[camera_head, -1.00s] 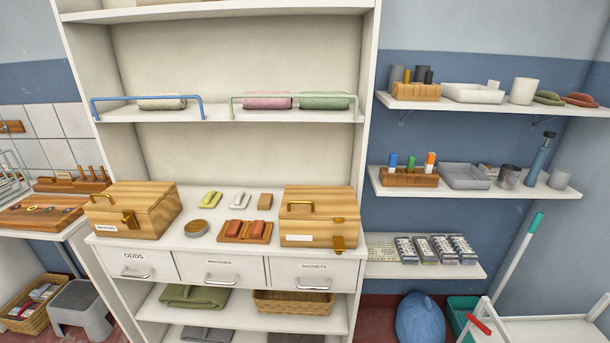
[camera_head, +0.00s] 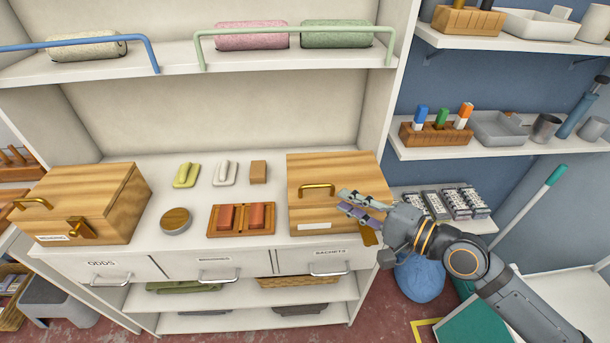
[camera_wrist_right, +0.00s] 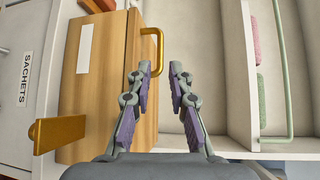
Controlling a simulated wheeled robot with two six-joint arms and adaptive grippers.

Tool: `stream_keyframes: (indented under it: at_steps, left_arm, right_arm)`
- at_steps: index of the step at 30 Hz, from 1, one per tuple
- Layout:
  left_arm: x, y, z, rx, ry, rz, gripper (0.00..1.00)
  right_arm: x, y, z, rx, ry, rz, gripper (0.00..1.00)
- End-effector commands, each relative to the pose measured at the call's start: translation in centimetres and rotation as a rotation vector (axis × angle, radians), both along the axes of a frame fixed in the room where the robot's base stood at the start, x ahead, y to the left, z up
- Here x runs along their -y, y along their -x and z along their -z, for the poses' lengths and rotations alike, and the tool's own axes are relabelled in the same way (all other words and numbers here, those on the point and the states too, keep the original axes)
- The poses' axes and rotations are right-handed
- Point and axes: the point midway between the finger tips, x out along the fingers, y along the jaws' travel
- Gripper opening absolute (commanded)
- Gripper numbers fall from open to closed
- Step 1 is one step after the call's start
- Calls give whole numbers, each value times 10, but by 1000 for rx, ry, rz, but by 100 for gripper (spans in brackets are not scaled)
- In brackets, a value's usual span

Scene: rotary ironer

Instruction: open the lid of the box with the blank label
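The wooden box with the blank label (camera_head: 338,168) stands at the right of the counter, its lid down. Its blank white label (camera_head: 315,226) also shows in the right wrist view (camera_wrist_right: 84,48). A brass handle (camera_head: 317,187) is on the lid. The brass latch (camera_head: 369,237) is partly behind my gripper; in the wrist view the latch (camera_wrist_right: 58,131) sticks out from the front. My right gripper (camera_head: 344,202) is open and empty beside the handle. In the wrist view the handle bar (camera_wrist_right: 160,50) appears between the spread fingertips (camera_wrist_right: 162,70); contact is not evident. My left gripper is out of view.
Another wooden box (camera_head: 85,200) with a printed label stands at the left. Between the boxes are a wooden tray (camera_head: 241,232) with red blocks, a round tin (camera_head: 175,220) and small items. A shelf with a green rail (camera_head: 290,31) is above. Drawers sit below.

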Motion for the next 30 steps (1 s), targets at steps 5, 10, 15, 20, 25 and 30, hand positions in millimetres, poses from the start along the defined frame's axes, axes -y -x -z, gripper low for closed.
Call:
stream_keyframes:
  at_steps: [5,10,15,20,25,30]
  left_arm:
    - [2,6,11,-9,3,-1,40]
    - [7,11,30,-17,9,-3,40]
    - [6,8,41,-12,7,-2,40]
    - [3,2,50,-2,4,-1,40]
    - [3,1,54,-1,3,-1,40]
    - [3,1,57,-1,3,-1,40]
  right_arm:
    - [-3,-5,4,8,-4,3,20]
    - [-13,-16,7,13,-7,3,20]
    - [-24,-28,8,9,-6,9,20]
    - [-37,-38,9,6,-7,5,20]
    - [-51,-53,11,5,-7,6,20]
    - [-64,-66,14,5,-2,7,20]
